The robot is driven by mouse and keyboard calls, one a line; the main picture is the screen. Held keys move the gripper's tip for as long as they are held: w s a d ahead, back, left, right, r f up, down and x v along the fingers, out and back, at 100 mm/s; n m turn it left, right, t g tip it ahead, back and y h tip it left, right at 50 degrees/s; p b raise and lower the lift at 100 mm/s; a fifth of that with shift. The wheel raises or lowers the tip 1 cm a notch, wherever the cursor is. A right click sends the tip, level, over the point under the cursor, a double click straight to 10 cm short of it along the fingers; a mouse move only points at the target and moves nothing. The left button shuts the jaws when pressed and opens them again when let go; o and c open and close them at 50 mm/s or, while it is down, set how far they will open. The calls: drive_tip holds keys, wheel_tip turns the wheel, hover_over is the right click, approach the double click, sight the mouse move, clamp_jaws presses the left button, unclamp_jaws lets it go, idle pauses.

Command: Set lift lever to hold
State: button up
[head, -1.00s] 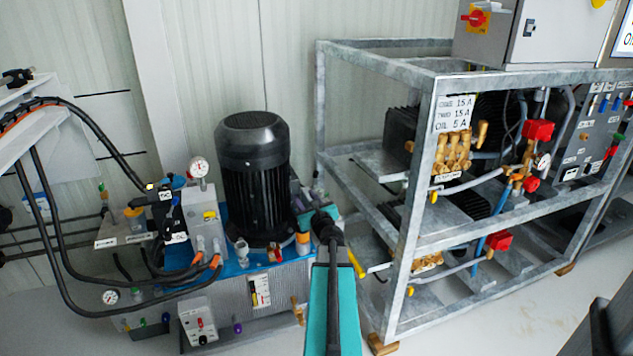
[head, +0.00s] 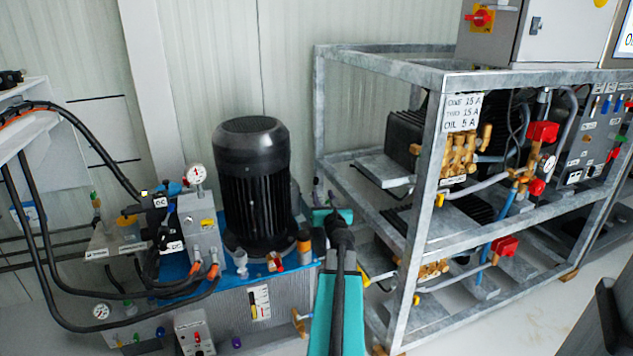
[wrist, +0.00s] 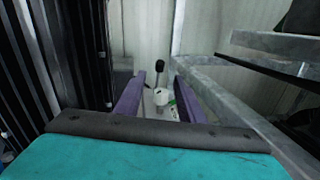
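In the wrist view a lever with a black knob (wrist: 160,65) stands upright on a thin stem, beyond the fingertips. No label on it is readable, so I cannot tell for sure that it is the lift lever. My gripper (wrist: 160,82) has two purple fingers spread apart with nothing between them touching. A white round fitting (wrist: 163,97) sits below the lever, seen between the fingers. In the head view my arm hides the fingers; a small dark lever (head: 317,186) shows just beyond the teal wrist, between the black motor and the frame.
The tall black motor (head: 252,185) on the blue-topped power unit stands close at left. The galvanized frame (head: 420,215) with pumps stands close at right. The pale wall (head: 290,60) is behind. Black hoses (head: 60,270) loop at the far left.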

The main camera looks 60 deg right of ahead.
sight(317, 181)
drive_tip(key=shift+b+x, duration=1)
drive_tip(key=shift+x, duration=5.7)
clamp_jaws()
